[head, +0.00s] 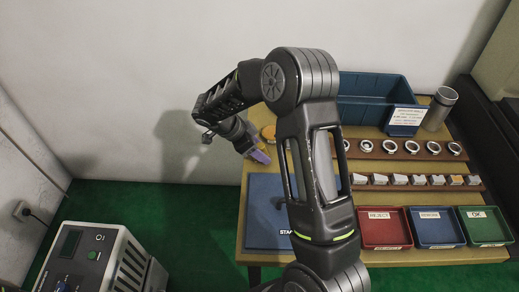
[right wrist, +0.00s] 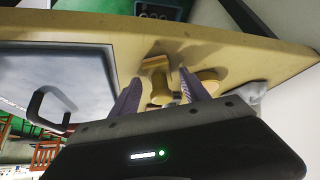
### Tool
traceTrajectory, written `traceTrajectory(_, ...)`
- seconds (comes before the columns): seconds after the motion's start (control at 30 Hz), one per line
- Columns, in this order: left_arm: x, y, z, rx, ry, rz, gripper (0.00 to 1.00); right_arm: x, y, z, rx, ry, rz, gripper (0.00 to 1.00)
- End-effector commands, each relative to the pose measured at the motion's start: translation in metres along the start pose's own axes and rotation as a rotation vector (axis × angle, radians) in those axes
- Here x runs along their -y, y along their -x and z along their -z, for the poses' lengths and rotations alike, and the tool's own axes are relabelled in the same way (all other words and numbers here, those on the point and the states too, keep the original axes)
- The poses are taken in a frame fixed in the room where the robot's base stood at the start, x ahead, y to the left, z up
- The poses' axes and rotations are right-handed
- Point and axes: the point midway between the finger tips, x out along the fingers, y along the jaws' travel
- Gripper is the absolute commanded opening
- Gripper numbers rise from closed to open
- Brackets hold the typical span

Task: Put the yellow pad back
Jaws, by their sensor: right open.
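My right gripper (head: 257,154) is over the back left part of the table, beyond the blue plate. In the right wrist view its two purple fingers (right wrist: 158,88) are spread apart. A tan-yellow piece (right wrist: 157,66) with a squarish top shows between them; I cannot tell whether a finger touches it. A round tan-yellow piece (right wrist: 209,77) lies beside it, partly behind a finger. In the head view a round orange-yellow thing (head: 268,132) shows just behind the gripper, partly hidden by my arm. I cannot tell which is the yellow pad. My left gripper is not in view.
A blue plate (head: 262,224) with a handle lies front left. Red (head: 387,235), blue (head: 434,232) and green (head: 483,230) trays stand front right. Behind them are a row of blocks (head: 405,180), one orange-yellow, and a ring rack (head: 400,148). A blue bin (head: 375,85) and metal cup (head: 440,108) stand behind.

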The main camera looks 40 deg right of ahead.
Motion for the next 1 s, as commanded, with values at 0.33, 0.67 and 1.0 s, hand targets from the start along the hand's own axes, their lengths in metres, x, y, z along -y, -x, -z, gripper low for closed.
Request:
traceTrajectory(0.33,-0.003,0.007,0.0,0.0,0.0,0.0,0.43,0.001,0.013,0.002,0.0,0.0,0.003,0.54)
traceTrajectory(0.67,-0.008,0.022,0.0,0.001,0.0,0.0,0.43,0.001,0.079,0.003,0.001,0.0,0.004,0.54)
traceTrajectory(1.0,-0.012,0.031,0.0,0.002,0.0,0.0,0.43,0.0,0.121,0.002,0.0,0.0,0.001,0.54)
